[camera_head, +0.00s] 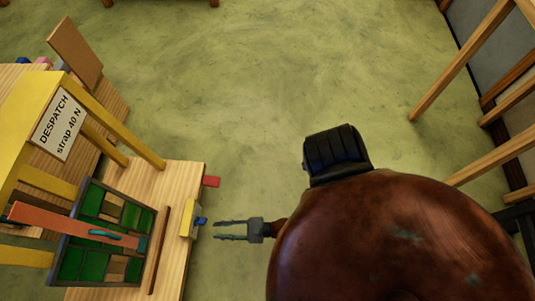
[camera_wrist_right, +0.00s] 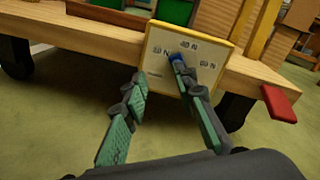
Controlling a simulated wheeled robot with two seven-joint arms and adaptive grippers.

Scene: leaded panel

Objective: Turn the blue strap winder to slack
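The blue strap winder (camera_head: 201,221) sticks out from a yellow-edged plate (camera_head: 188,219) on the front edge of the wooden bench. In the right wrist view the winder (camera_wrist_right: 176,58) sits near the middle of the pale dial plate (camera_wrist_right: 157,45), which bears several markings ending in N. My right gripper (camera_head: 217,230) is open, its fingers pointing at the plate. In the wrist view one fingertip overlaps the winder and the other is to its left; I cannot tell whether they touch. The winder's pointing direction is partly hidden. My left gripper is not in view.
A yellow frame carries a "DESPATCH strap 40 N" sign (camera_head: 58,125). A red block (camera_head: 211,182) juts from the bench edge. The green floor (camera_head: 230,90) beyond is clear.

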